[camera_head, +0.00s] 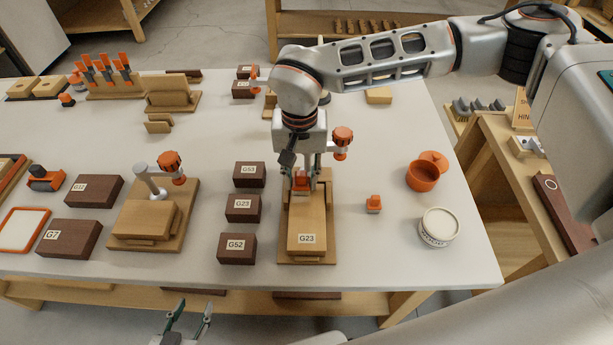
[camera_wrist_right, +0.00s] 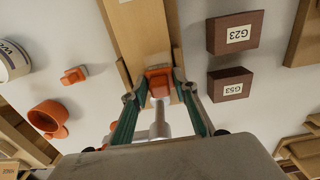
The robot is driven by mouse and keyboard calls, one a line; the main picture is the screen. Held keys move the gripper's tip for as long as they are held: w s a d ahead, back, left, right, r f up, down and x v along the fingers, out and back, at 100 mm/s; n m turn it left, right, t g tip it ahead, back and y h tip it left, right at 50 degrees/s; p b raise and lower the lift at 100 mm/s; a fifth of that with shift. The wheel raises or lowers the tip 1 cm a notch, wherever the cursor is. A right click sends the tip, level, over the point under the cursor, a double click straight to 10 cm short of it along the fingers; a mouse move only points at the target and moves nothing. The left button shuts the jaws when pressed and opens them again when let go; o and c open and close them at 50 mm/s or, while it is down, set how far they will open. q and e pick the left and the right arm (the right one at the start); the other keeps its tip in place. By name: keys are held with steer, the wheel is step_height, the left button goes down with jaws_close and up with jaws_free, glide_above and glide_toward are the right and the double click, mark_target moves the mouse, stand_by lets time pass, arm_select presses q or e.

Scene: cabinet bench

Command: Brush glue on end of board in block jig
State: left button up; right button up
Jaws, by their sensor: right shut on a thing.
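The block jig (camera_head: 284,255) is a wooden base on the white bench, with a pale board marked G23 (camera_head: 307,215) lying in it. The board also shows in the right wrist view (camera_wrist_right: 140,30). My right gripper (camera_head: 302,178) is over the board's far end, shut on a small orange-handled brush (camera_wrist_right: 158,80). An orange pot (camera_head: 421,178) stands to the right. My left gripper (camera_head: 190,318) is open and empty, below the bench's front edge.
The jig's orange clamp knob (camera_head: 343,138) stands close beside my right gripper. A small orange-topped tool (camera_head: 374,204) and a white tin (camera_head: 438,228) sit to the right. Dark blocks, including G52 (camera_head: 236,250), line the left. A second jig (camera_head: 180,235) stands further left.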

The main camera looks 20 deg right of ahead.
steer(key=shift+a, duration=0.2)
steer(key=shift+d, duration=0.15)
steer(key=shift+s+d+p, duration=0.2)
steer(key=shift+d+p, duration=0.1)
steer(key=shift+d, duration=0.45)
steer(key=shift+d, duration=0.1)
steer(key=shift+s+d+p, duration=0.3)
steer(key=shift+d+p, duration=0.05)
steer(key=shift+d, duration=0.4)
steer(key=shift+s, duration=0.1)
steer(key=shift+s+a+r, duration=0.1)
steer(key=shift+s+a, duration=0.25)
steer(key=shift+s, duration=0.25)
